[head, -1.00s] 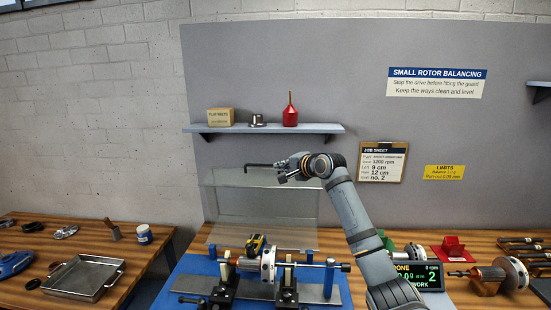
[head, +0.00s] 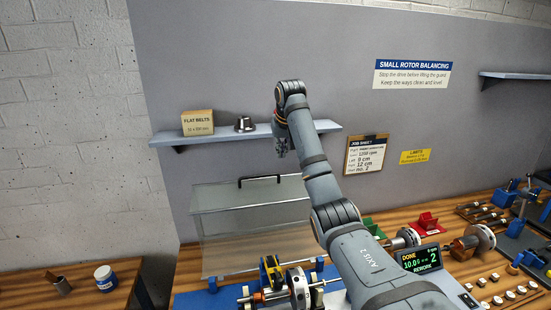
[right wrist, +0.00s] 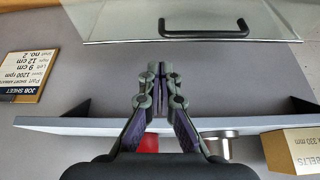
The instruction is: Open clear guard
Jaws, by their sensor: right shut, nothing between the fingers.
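The clear guard (head: 245,222) stands raised behind the rotor (head: 299,288), its panels upright against the grey back panel. Its black handle (head: 260,178) is along the top edge. The guard (right wrist: 125,22) and handle (right wrist: 204,34) also show in the right wrist view. My right gripper (head: 283,152) is shut and empty, above and to the right of the handle and apart from it. In the right wrist view its closed fingertips (right wrist: 160,68) point toward the guard without touching it. My left gripper is out of view.
A shelf (head: 225,134) close to my right gripper holds a flat belts box (head: 198,122) and a metal part (head: 244,124). A red item (right wrist: 148,145) shows in the right wrist view. The display (head: 421,258) reads DONE and REWORK.

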